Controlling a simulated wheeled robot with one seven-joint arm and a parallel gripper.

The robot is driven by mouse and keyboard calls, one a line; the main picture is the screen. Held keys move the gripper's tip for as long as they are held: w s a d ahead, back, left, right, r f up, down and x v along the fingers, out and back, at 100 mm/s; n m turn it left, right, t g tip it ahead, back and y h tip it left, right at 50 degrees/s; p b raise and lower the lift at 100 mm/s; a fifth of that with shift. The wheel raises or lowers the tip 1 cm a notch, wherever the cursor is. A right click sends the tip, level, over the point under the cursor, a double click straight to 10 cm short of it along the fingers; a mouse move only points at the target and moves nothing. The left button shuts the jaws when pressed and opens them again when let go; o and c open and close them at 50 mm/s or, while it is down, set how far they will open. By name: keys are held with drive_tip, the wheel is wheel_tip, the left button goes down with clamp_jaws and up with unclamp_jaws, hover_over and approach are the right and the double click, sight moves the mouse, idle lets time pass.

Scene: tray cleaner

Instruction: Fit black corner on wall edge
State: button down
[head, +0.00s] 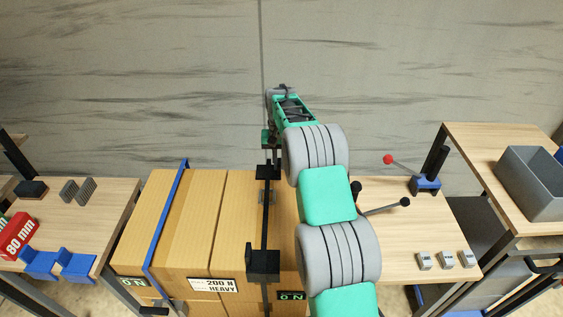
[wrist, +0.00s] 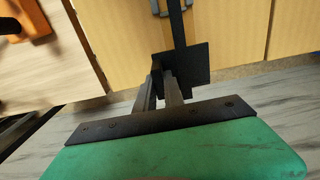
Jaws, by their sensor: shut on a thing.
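The black corner (wrist: 195,66) sits at the wall-side edge of the cardboard boxes (wrist: 235,30), in line with a black strap (wrist: 177,25). In the head view this black corner (head: 268,171) shows at the far box edge. My gripper (wrist: 160,92) is shut on the corner, with a thin black flange between its two grey fingers. My gripper (head: 271,148) is partly hidden in the head view, on the wall side of the boxes. I cannot tell whether the corner is fully flush with the edge. Another black corner (head: 263,262) sits at the near edge under the strap.
A grey streaked wall (head: 150,80) stands behind the boxes. A blue strap (head: 165,230) crosses the left box. A grey bin (head: 530,185) is far right; blue parts (head: 40,262) lie left.

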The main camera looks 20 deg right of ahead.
drive_tip(key=c, duration=1.4)
unclamp_jaws()
drive_tip(key=shift+o, duration=0.2)
wheel_tip(320, 180, up, 8)
drive_tip(key=shift+f+b, duration=0.1)
drive_tip(key=shift+b, duration=0.5)
drive_tip(key=shift+s, duration=0.1)
